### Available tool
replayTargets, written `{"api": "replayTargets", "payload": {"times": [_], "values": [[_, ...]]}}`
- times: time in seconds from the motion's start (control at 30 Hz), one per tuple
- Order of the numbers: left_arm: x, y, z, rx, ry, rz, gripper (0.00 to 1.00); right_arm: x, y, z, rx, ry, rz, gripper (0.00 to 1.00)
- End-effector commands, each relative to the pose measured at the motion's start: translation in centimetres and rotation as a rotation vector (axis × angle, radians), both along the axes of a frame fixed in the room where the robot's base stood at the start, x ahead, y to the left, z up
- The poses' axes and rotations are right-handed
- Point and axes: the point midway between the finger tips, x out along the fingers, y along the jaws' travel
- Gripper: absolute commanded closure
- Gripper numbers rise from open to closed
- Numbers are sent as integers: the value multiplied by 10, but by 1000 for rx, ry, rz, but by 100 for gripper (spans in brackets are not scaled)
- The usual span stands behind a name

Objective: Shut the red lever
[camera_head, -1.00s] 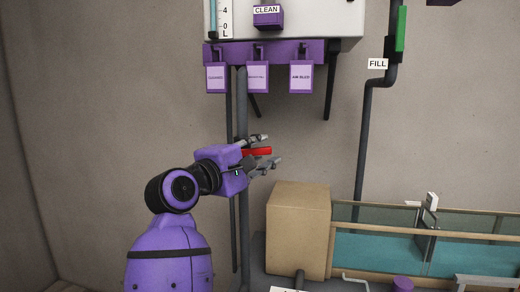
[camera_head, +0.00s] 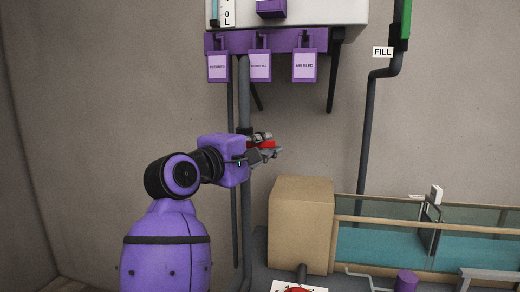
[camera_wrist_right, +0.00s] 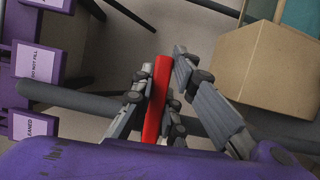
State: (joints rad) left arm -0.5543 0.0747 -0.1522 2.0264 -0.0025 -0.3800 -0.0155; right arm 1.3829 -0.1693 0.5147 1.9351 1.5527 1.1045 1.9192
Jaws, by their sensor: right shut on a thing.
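The red lever (camera_head: 267,144) is on the grey vertical pipe (camera_head: 244,103) below the purple rack, in the head view. In the right wrist view the red lever (camera_wrist_right: 156,98) shows as a long red bar between my fingers. My right gripper (camera_head: 265,146) is shut on the lever, its fingers on either side of it; it also shows in the right wrist view (camera_wrist_right: 160,90). The joint of lever and pipe is mostly hidden by the gripper. My left gripper is not in view.
A cardboard-brown box (camera_head: 300,225) stands just below and right of the gripper. A glass-sided tank (camera_head: 390,247) lies further right. Purple tags (camera_head: 260,66) hang above from a purple rack (camera_head: 270,40). A dark pipe (camera_head: 364,150) marked FILL runs down the wall.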

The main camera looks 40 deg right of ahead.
Motion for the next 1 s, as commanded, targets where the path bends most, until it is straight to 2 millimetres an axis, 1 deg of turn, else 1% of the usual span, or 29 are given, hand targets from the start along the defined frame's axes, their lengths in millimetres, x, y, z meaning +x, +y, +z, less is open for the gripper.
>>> {"api": "replayTargets", "payload": {"times": [0.03,0.1,0.3,0.43,0.47,0.6,0.87,1.0], "values": [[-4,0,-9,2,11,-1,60,1,0,-7,19,-18,1,100],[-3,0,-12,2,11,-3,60,1,0,-8,36,-40,0,100],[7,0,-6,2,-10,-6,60,0,0,-5,48,-54,-1,100],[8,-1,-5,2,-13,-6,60,0,0,-5,49,-54,-1,100],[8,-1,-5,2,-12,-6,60,0,0,-5,49,-54,-1,85],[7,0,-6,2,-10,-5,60,0,0,-5,48,-53,0,67],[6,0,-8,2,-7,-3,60,0,0,-4,45,-53,0,67],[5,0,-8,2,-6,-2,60,-2,7,-4,46,-52,2,67]]}}
